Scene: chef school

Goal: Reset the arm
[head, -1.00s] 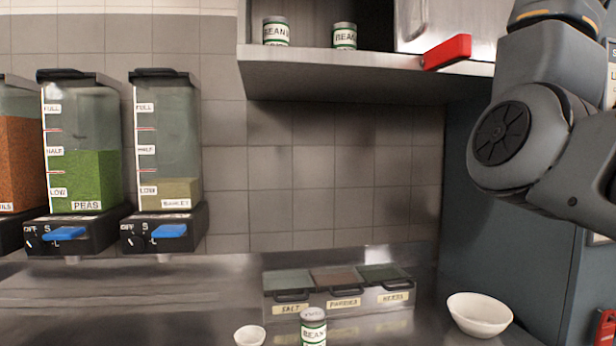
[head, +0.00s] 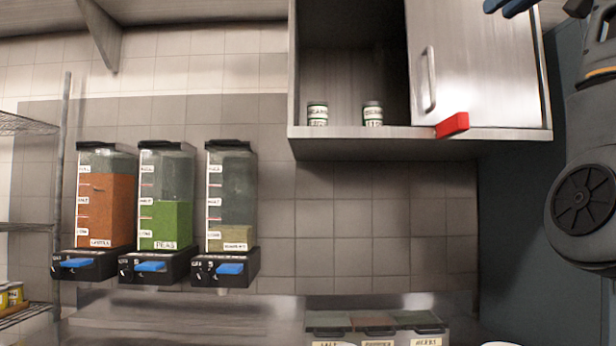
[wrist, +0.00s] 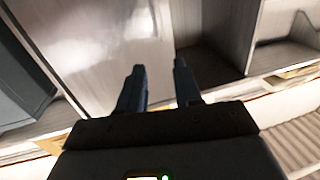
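My gripper (wrist: 160,82) shows in the wrist view with its two dark fingers apart and nothing between them. It is raised beside the cabinet front, which appears blurred behind the fingers. In the head view only the blue fingertips (head: 512,6) show at the top right edge. My grey arm (head: 585,200) is folded along the right edge of the head view, and part of it is out of frame.
A wall cabinet (head: 350,148) holds two cans (head: 317,114) in its open left side; a red object (head: 453,125) sticks out at its bottom edge. Dispensers (head: 165,215) hang left. Topping bins (head: 375,320) stand on the counter below. A wire shelf (head: 25,228) is far left.

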